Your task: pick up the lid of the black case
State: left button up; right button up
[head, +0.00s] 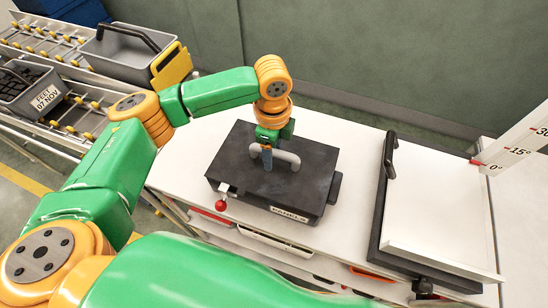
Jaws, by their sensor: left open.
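The black case (235,177) sits closed on the white table, with a label on its front and a red knob at its front left corner. Its lid (318,165) is the dark top plate and carries a grey arched handle (290,158). My left gripper (267,163) points down over the lid at the left part of the handle. Its fingers are open, and I cannot tell whether they touch the handle. My right gripper is not in view.
A white tilted board (440,205) with a black handled edge stands to the right, near an angle scale (515,150). Grey bins (118,55) stand on a roller rack at the left. The white table (345,235) is clear between case and board.

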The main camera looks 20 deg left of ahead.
pick_arm(q)
jog(key=shift+w+f, duration=0.2)
jog(key=shift+f, duration=0.25)
jog(key=shift+w+f, duration=0.2)
jog(key=shift+f, duration=0.25)
jog(key=shift+w+f, duration=0.1)
jog(key=shift+w, duration=0.3)
jog(key=shift+c, duration=0.7)
jog(key=c, duration=0.3)
jog(key=shift+s, duration=0.35)
grip_shut()
jog(key=shift+w, duration=0.1)
